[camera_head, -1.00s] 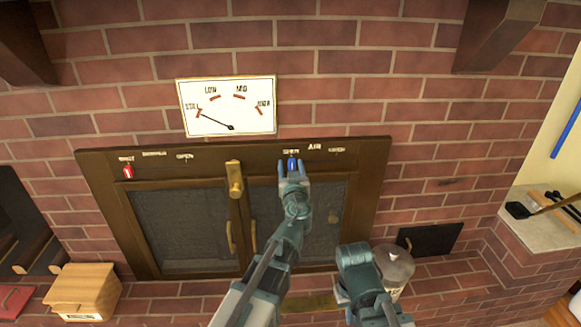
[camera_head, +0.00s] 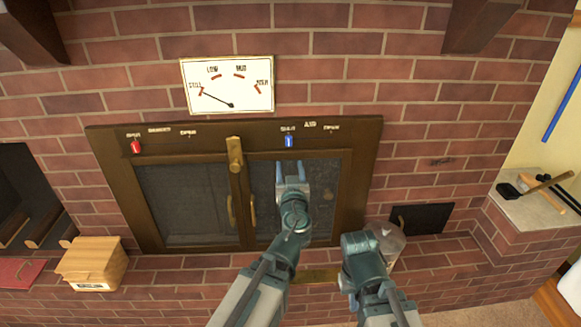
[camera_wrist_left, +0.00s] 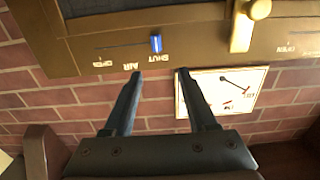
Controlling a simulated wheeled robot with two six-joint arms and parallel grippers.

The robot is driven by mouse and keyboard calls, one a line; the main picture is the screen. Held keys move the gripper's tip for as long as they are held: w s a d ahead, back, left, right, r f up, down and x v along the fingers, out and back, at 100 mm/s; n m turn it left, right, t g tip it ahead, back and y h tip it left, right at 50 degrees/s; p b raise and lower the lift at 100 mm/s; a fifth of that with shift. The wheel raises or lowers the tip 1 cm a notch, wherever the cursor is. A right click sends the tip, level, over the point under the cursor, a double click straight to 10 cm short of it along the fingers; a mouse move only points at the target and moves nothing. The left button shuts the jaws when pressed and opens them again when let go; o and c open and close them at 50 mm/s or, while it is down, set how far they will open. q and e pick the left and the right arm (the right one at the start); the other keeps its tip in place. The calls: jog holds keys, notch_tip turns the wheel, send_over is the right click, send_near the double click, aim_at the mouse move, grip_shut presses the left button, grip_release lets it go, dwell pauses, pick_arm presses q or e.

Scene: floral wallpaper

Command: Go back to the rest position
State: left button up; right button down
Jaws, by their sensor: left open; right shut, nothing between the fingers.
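My left gripper (camera_head: 290,168) is open and empty in front of the right stove door, a little below the blue slider knob (camera_head: 289,141). In the left wrist view its two fingers (camera_wrist_left: 159,73) stand apart, with the blue knob (camera_wrist_left: 156,43) beyond the tips and not touched. The knob is by the SHUT label on the AIR scale. My right gripper (camera_head: 360,243) is low, right of the left arm; its fingers are hard to make out, and it is shut with nothing held.
A dark-framed stove (camera_head: 112,180) with a red knob (camera_head: 136,147) sits in the brick wall, below a white gauge (camera_head: 228,84). A wooden box (camera_head: 92,262) stands low left. A metal canister (camera_head: 388,240) is close behind the right arm. A ledge with tools (camera_head: 536,198) is at right.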

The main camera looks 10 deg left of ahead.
pick_arm(q)
jog(key=s+a+f+g+y, duration=0.1)
jog(key=s+f+g, duration=0.3)
jog(key=f, duration=0.3)
jog(key=s+f+g, duration=0.4)
jog(key=f+g, duration=0.1)
jog(key=f, duration=0.1)
jog(key=s+d+f+m+g+h, duration=0.2)
jog(key=s+d+f+m+g, duration=0.2)
jog(key=s+d+f+g, duration=0.25)
jog(key=s+d+f+m+g+h, duration=0.25)
jog(key=s+d, duration=0.25)
jog(key=s, duration=0.4)
notch_tip(320, 180, up, 15)
jog(key=p, duration=1.5)
jog(key=shift+w+a+m+t, duration=0.2)
jog(key=shift+w+m+t, duration=0.1)
jog(key=shift+m, duration=0.05)
jog(key=shift+h, duration=0.25)
